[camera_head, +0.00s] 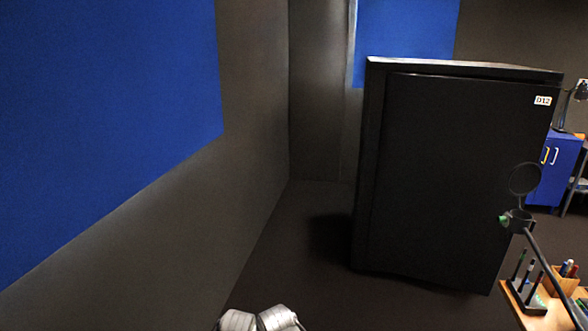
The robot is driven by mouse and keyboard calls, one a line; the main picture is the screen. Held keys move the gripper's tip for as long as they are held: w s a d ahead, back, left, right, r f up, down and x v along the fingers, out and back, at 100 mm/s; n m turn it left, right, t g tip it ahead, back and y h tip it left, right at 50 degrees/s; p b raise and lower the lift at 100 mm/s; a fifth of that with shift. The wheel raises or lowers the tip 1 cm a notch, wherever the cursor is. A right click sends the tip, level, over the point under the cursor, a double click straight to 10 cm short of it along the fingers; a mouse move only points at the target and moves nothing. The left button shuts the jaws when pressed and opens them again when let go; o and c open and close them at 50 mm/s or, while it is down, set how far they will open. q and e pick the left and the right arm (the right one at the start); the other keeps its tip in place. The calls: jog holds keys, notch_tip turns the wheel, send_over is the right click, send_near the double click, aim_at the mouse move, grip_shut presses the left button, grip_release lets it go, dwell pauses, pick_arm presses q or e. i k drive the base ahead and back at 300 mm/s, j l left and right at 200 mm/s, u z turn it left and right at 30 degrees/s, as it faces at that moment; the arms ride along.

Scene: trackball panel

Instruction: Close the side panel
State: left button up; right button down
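A tall black cabinet (368,170) stands right of centre. A large flat black panel (450,175) with a white label reading D12 covers the side facing me. The panel's left and top edges stand out slightly from the cabinet body. I cannot tell whether it is fully shut or a little ajar, and I see no clear handle or latch. No gripper shows, and nothing of mine touches the panel.
A wooden desk (540,318) with a pen stand (525,290) and a pen box (568,278) is at the lower right. A dark jointed arm with a round disc (525,178) overlaps the panel's right edge. A grey-blue wall (240,150) is at left. Dark floor (310,260) between is clear.

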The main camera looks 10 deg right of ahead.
aim_at(450, 147)
jog(key=i+z, duration=0.35)
jog(key=i, duration=0.15)
jog(key=i+j+z, duration=0.2)
jog(key=i+z, duration=0.65)
jog(key=i+j+z, duration=0.1)
jog(key=i+z, duration=0.4)
jog(key=i+u, duration=0.3)
jog(key=i, duration=1.3)
